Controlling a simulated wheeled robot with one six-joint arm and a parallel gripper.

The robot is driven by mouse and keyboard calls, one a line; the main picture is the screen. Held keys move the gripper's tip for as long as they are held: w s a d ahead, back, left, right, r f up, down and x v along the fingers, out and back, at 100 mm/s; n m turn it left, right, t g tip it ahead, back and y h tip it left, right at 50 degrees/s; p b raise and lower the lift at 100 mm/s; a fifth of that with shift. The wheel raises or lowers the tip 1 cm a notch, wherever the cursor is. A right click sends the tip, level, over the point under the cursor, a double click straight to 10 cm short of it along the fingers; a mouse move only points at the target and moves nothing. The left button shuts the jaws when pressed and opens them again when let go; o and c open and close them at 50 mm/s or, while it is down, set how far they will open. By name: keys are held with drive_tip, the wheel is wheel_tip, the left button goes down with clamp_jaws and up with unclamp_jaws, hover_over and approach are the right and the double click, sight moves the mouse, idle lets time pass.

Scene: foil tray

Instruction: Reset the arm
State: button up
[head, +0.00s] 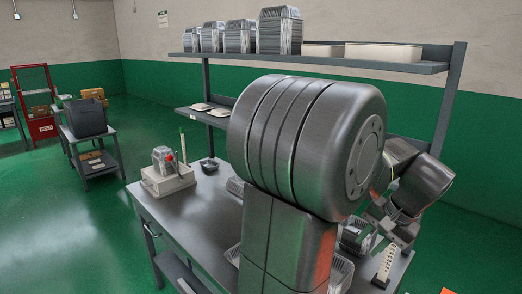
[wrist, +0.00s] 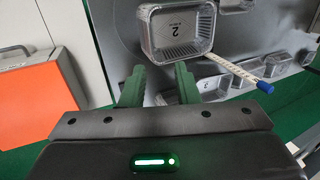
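My gripper (wrist: 158,82) shows in the wrist view as two green fingers standing apart with nothing between them. It is open and empty. A foil tray labelled 2 (wrist: 178,48) lies just beyond the fingertips, apart from them as far as I can tell. In the head view my arm fills the middle and hides much of the grey worktable (head: 185,218). The gripper end is at the right, above the table's right part, and its fingers are hard to make out there.
More foil trays (wrist: 280,68) and a white strip with a blue end (wrist: 240,74) lie nearby. A shelf (head: 330,62) with stacked foil trays (head: 280,32) stands behind my arm. A small machine (head: 165,172) sits on the table's left.

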hover_over(346, 267)
drive_tip(key=s+a, duration=0.2)
drive_tip(key=s, duration=0.3)
drive_tip(key=f, duration=1.1)
drive_tip(key=shift+w+a+f+p, duration=0.15)
drive_tip(key=shift+w+f+p, duration=0.1)
drive_tip(key=shift+p, duration=0.1)
drive_tip(key=shift+a, duration=0.1)
